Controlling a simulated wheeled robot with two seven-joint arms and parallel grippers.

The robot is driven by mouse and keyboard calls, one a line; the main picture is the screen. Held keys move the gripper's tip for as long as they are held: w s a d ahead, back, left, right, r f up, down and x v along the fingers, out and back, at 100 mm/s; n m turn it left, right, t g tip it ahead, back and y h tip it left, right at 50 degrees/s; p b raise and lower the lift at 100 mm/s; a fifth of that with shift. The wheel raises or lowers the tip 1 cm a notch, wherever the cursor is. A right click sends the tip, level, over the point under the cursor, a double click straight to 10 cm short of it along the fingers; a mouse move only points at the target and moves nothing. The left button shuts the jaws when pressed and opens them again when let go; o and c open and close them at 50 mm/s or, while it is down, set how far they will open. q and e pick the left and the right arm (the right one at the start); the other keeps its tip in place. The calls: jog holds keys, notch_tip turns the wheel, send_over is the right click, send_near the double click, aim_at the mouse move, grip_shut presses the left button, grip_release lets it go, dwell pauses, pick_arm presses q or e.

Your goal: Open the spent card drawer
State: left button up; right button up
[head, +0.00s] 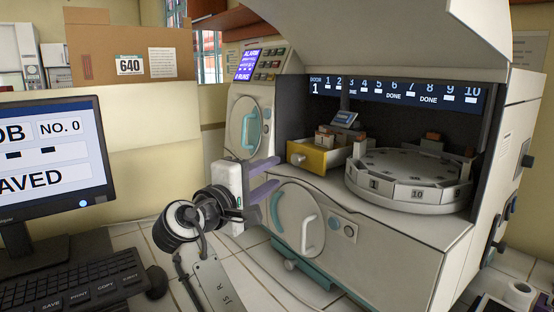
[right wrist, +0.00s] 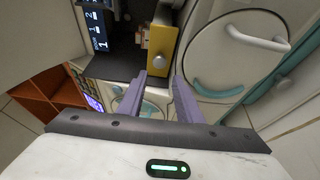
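A yellow-fronted drawer or box (head: 313,160) with a round silver knob (head: 298,159) sits at the left of the machine's open bay, with small white and reddish-brown blocks (head: 325,136) in or behind it. I cannot tell whether it is the spent card drawer. The yellow front also shows in the right wrist view (right wrist: 158,38), just beyond the fingertips. My right gripper (head: 278,174) is open and empty, left of and slightly below the yellow front, apart from it. In the right wrist view the two purple fingers (right wrist: 160,82) stand apart with nothing between them. My left gripper is not in view.
A round numbered carousel (head: 407,178) fills the bay's right side. A round door with a white handle (head: 308,234) is below the gripper, and another with a teal handle (head: 251,127) is behind it. A monitor (head: 50,155) and keyboard (head: 80,285) stand left.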

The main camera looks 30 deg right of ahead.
aim_at(295, 160)
jog(key=x, duration=0.3)
jog(key=p+x, duration=0.1)
jog(key=x, duration=0.5)
jog(key=shift+s+d+r+p, duration=0.15)
jog(key=shift+s+p, duration=0.15)
jog(key=shift+w+d, duration=0.2)
jog(key=shift+d, duration=0.1)
jog(key=shift+c, duration=0.9)
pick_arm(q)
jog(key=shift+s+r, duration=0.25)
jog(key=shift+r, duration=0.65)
pick_arm(e)
grip_shut()
